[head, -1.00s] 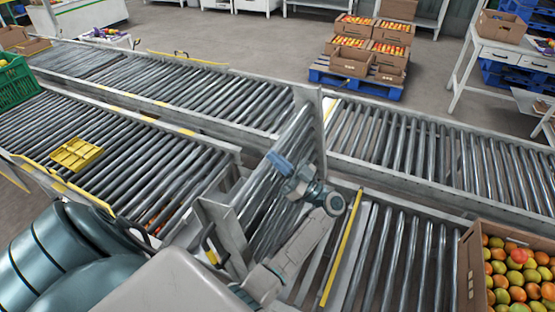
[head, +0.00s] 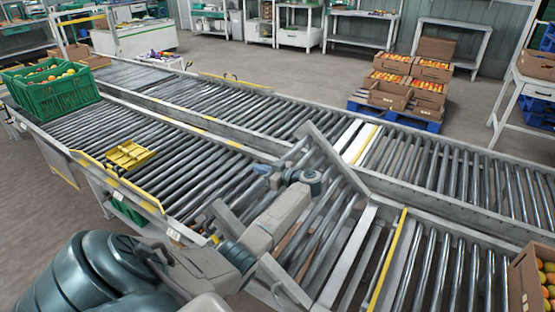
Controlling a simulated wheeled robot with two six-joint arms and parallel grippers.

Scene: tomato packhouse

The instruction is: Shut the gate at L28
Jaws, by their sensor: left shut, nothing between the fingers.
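The gate (head: 342,162) is a hinged section of rollers in a grey metal frame, in the gap of the near conveyor line. It is tilted, with its frame edge raised above the neighbouring rollers. No L28 label is readable. My left gripper (head: 263,170) is shut and empty, at the gate's left side above the end of the left roller bed. My left arm lies across the gate and hides part of its rollers and near edge. I cannot tell whether the gripper touches the gate. My right gripper is not in view.
A green crate (head: 52,97) of produce and a yellow tray (head: 129,155) sit on the left rollers (head: 190,150). A fruit carton (head: 527,285) stands at the lower right. A second conveyor runs behind. Cartons on a blue pallet (head: 393,112) stand on the floor beyond.

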